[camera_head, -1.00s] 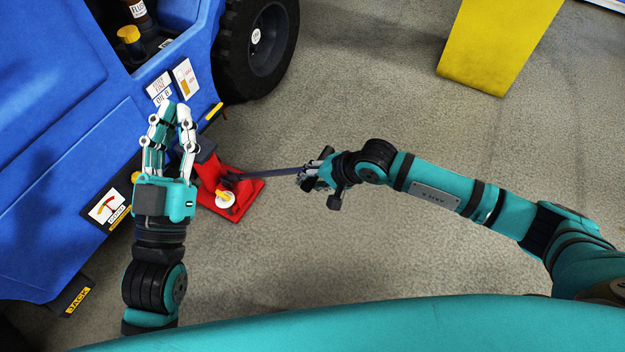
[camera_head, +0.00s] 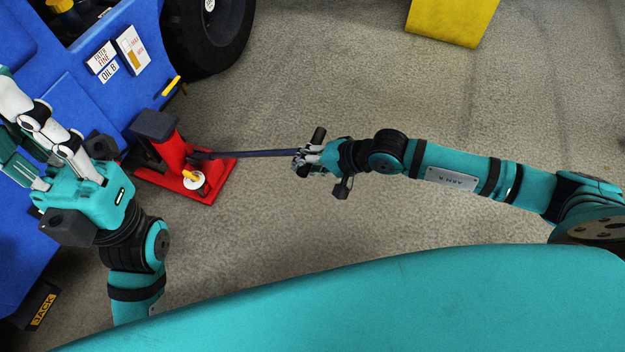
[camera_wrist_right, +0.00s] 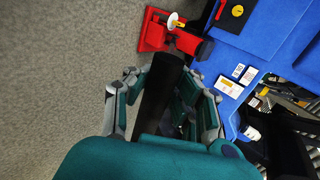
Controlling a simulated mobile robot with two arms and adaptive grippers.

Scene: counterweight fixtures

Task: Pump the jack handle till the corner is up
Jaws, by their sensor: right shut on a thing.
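The red jack (camera_head: 172,150) stands on the floor beside the blue machine (camera_head: 110,105); it also shows in the right wrist view (camera_wrist_right: 152,32). A white disc with a yellow knob (camera_head: 193,180) sits on its base. The dark jack handle (camera_head: 250,154) runs right from the jack, close to level in the head view. My right gripper (camera_head: 308,156) is shut on the handle's black grip end, which also shows between the fingers in the wrist view (camera_wrist_right: 160,95). My left gripper (camera_head: 35,135) is raised at the left, in front of the machine; its fingertips run near the picture edge.
A black wheel (camera_head: 207,35) stands behind the jack. A yellow block (camera_head: 452,18) is at the top right. A plate marked JACK (camera_head: 42,310) is low on the machine's left side. Bare floor lies around the handle and right arm.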

